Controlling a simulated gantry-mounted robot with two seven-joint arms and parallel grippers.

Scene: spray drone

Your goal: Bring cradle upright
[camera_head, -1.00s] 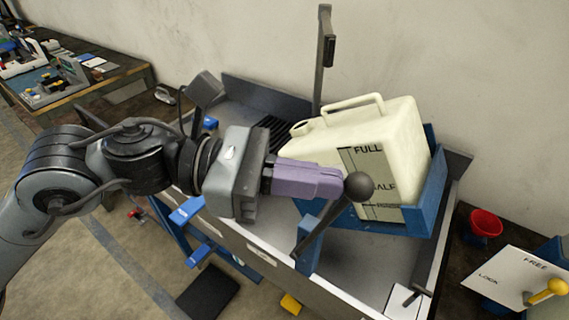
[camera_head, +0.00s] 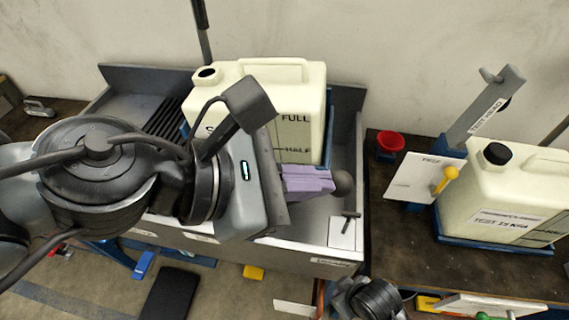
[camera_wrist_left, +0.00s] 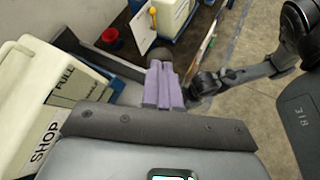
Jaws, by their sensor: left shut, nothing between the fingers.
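The cream jug (camera_head: 305,105), marked FULL and HALF, stands about level in its blue cradle (camera_head: 329,125) inside the grey tray. The cradle shows only as narrow strips beside the jug; its front is hidden behind my left arm. A lever's dark ball knob (camera_head: 343,183) is at the tips of my left gripper (camera_head: 328,187). The purple fingers are shut with nothing between them, and I cannot tell whether they touch the knob. In the left wrist view the jug (camera_wrist_left: 45,105) is left of the shut fingers (camera_wrist_left: 160,85). My right gripper's fingers do not show.
A white card with a small black T-handle (camera_head: 346,229) is at the tray's right end. A red cup (camera_head: 389,146), a FREE sign with a yellow knob (camera_head: 447,176) and a second jug (camera_head: 500,200) stand on the right bench. Part of my right arm shows at the bottom.

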